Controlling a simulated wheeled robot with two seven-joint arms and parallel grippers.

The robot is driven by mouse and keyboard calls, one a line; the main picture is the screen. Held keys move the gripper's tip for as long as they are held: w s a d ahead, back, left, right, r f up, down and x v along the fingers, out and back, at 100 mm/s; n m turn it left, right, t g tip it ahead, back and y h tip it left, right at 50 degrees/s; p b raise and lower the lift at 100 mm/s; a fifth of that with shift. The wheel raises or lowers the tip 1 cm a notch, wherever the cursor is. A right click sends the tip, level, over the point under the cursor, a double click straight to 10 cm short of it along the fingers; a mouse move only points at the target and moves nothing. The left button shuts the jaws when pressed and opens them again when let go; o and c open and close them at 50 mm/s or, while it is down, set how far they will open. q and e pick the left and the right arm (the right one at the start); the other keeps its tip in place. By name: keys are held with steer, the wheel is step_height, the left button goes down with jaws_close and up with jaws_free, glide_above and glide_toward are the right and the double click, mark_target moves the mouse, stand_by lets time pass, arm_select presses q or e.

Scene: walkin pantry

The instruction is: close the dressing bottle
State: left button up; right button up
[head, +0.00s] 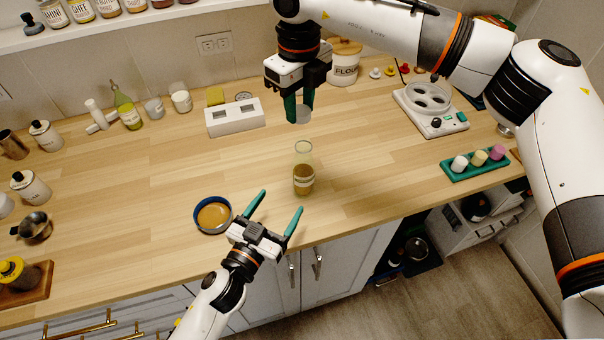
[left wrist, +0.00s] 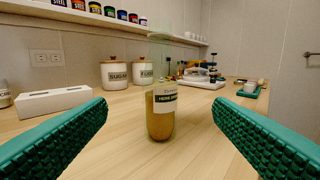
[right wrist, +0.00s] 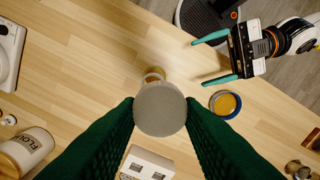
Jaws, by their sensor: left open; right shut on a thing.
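The dressing bottle (head: 303,181) stands upright on the wooden counter, clear glass with a label and brown dressing inside. In the left wrist view the bottle (left wrist: 161,118) stands ahead, between the open fingers in the picture. My right gripper (head: 299,108) is shut on a round grey cap (head: 300,116), held above the counter, a little behind and above the bottle in the head view. In the right wrist view the cap (right wrist: 160,109) partly hides the bottle (right wrist: 153,74). My left gripper (head: 281,203) is open and empty at the counter's front, short of the bottle.
A blue-rimmed bowl (head: 199,226) sits left of my left gripper. A white holder (head: 235,118), a flour canister (head: 344,68) and a white appliance (head: 430,110) stand farther back. A green tray (head: 474,168) is at right. Counter around the bottle is clear.

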arm_select(q)
steer(key=x, duration=0.3)
steer(key=shift+w+d+f, duration=0.15)
steer(key=shift+w+d, duration=0.1)
arm_select(e)
steer(key=shift+w+d+f, duration=0.3)
steer(key=shift+w+d, duration=0.2)
steer(key=shift+w, duration=0.15)
arm_select(q)
steer(key=x, duration=0.9)
steer(key=shift+w, duration=0.1)
arm_select(e)
steer(key=shift+a, duration=0.15)
arm_select(q)
steer(key=shift+a, duration=0.1)
arm_select(e)
steer(key=shift+s+r, duration=0.1)
arm_select(q)
steer(key=shift+c, duration=0.6)
steer(key=c, duration=1.4)
steer(key=shift+o, duration=0.2)
arm_select(e)
glide_above(303, 140)
steer(key=shift+f, duration=2.5)
steer(key=shift+f, duration=0.1)
steer(key=shift+f, duration=0.8)
